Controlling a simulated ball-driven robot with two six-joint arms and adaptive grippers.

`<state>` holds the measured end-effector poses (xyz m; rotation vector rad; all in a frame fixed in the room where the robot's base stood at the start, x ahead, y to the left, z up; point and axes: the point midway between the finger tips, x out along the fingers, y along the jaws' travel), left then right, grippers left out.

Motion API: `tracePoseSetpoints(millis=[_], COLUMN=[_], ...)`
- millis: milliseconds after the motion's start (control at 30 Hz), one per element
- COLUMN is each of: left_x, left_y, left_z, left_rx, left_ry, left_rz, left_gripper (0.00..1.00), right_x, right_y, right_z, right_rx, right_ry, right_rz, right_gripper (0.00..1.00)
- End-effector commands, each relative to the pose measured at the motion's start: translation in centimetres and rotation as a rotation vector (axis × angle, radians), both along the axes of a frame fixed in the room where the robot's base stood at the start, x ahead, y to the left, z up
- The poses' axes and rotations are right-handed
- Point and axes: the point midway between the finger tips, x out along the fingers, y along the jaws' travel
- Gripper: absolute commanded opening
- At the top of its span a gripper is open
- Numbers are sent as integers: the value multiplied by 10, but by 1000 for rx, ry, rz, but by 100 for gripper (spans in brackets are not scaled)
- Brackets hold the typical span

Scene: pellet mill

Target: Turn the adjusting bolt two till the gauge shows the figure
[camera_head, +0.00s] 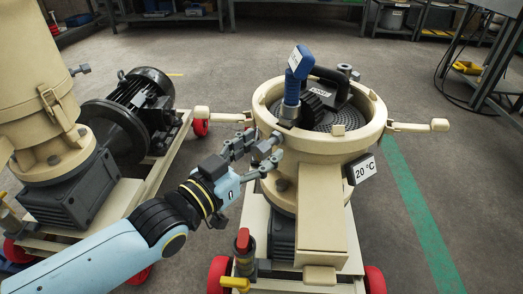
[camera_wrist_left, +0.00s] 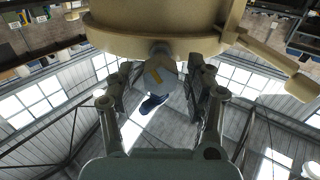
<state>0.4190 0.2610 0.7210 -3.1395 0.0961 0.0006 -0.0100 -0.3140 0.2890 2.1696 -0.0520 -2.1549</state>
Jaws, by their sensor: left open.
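The cream pellet mill (camera_head: 335,143) stands at centre right in the head view. A grey adjusting bolt (camera_head: 263,150) sticks out from its left side; I cannot tell its number. My left gripper (camera_head: 257,153) is open, with one finger on each side of the bolt; gaps show between the fingers (camera_wrist_left: 160,90) and the bolt. A blue gauge (camera_head: 294,78) stands upright on the mill's top; its figure is too small to read. My right gripper is not in view.
Cream lever arms (camera_head: 420,126) stick out at both sides. A second mill with a black motor (camera_head: 140,98) stands left.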

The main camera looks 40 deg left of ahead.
Motion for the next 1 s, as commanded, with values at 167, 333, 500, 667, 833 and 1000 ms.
tracePoseSetpoints(millis=[167,333,500,667,833,1000], left_x=[9,9,9,9,9,10], left_y=[0,0,0,0,0,-1], left_z=[0,0,0,0,0,5], left_rx=[-1,-1,-1,-1,-1,74], left_ry=[0,0,0,0,0,-5], left_rz=[1,0,0,0,0,1], left_gripper=[54,54,38,17,0,0], right_x=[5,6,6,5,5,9], right_y=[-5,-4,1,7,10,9], right_z=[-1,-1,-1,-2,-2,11], right_rx=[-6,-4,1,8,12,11], right_ry=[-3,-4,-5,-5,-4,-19], right_rz=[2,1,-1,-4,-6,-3], right_gripper=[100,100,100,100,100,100])
